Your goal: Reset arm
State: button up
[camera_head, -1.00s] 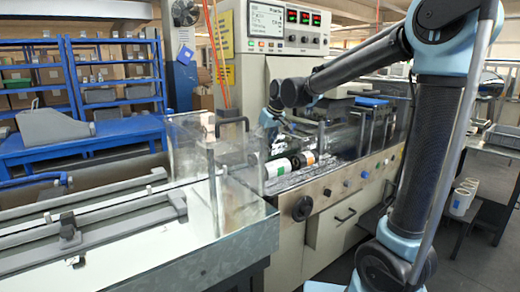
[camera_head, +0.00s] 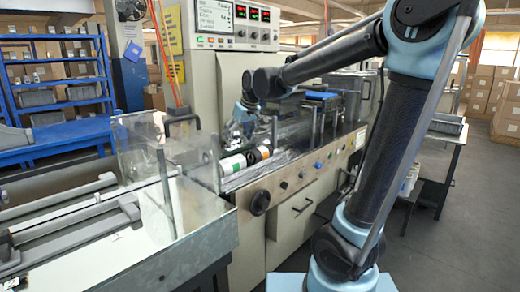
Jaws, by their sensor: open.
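My arm rises at the right and reaches left over the flow wrapper (camera_head: 300,206). My gripper (camera_head: 240,138) is at the far end of the arm, above the machine's infeed. It is small and partly lost against the clear guard. Two white rolls lie in the infeed just below it: one with a green band (camera_head: 232,165) and one with an orange band (camera_head: 259,154). The gripper appears apart from the rolls, and no roll shows in it.
A control panel (camera_head: 235,25) is above. A side table (camera_head: 445,145) stands at the right, with open floor (camera_head: 470,235) around it.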

jog(key=s+d+f+m+h, duration=0.1)
jog(key=s+d+f+m, duration=0.3)
jog(key=d, duration=0.6)
jog(key=s+d+f+h, duration=0.1)
jog(key=s+d+f, duration=0.1)
jog(key=s+d, duration=0.6)
jog(key=s+d+f+m+g+h, duration=0.1)
jog(key=s+d+f+m, duration=0.3)
jog(key=s+d+f, duration=0.9)
jog(key=shift+s+d+g+h, duration=0.3)
jog(key=shift+s+d+h, duration=0.15)
jog(key=shift+s, duration=0.4)
jog(key=shift+f, duration=0.1)
jog(key=shift+w+f, duration=0.2)
jog(key=shift+w, duration=0.25)
